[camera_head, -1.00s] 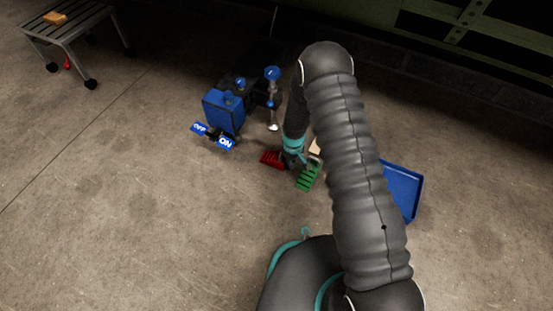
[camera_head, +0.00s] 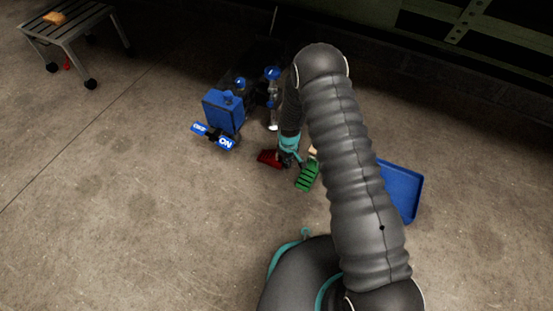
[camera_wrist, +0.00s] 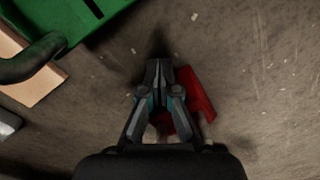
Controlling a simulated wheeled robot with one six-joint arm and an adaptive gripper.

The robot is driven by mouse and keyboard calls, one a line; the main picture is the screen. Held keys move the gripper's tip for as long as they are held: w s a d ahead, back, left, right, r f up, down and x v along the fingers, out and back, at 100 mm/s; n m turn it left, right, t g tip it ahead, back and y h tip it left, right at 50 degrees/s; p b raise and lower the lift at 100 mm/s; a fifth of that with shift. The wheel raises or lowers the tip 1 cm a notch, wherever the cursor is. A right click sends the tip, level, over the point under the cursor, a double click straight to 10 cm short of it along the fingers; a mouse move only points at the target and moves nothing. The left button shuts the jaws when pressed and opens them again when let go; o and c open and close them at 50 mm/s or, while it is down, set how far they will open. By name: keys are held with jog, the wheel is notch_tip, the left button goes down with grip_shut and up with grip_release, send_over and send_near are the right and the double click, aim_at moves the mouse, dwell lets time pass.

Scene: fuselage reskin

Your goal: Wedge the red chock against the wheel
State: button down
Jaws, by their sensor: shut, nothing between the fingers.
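The red chock (camera_head: 268,158) lies on the floor in the head view, just left of my gripper (camera_head: 287,164). In the wrist view the red chock (camera_wrist: 197,93) is partly hidden behind my gripper (camera_wrist: 158,65), showing mostly to the right of the fingers. My gripper is shut and empty, close to the chock. I cannot tell whether they touch. A blue wheeled unit (camera_head: 222,110) with ON and OFF plates stands up and left of the chock. I cannot make out for certain which wheel is meant.
A green ridged block (camera_head: 307,177) lies right of my gripper, with a pale wooden piece (camera_wrist: 25,65) beside it. A blue tray (camera_head: 403,190) lies further right, partly behind my arm. A grey stool (camera_head: 68,32) stands far left. The left floor is clear.

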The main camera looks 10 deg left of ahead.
aim_at(267, 153)
jog(key=shift+d, duration=0.25)
jog(key=shift+w+a, duration=0.2)
jog(key=shift+a, duration=0.35)
jog(key=shift+w+a, duration=0.15)
jog(key=shift+a, duration=0.2)
jog(key=shift+w+a, duration=0.15)
jog(key=shift+a, duration=0.35)
jog(key=shift+w+d, duration=0.1)
jog(key=shift+d, duration=0.2)
dwell(0.4)
jog(key=shift+w+a, duration=0.5)
jog(key=shift+a, duration=0.75)
jog(key=shift+w+a, duration=0.45)
jog(key=shift+a, duration=0.8)
jog(key=shift+w+a, duration=0.5)
jog(key=shift+a, duration=0.75)
dwell(1.4)
jog(key=shift+s+d, duration=0.1)
jog(key=shift+d, duration=0.15)
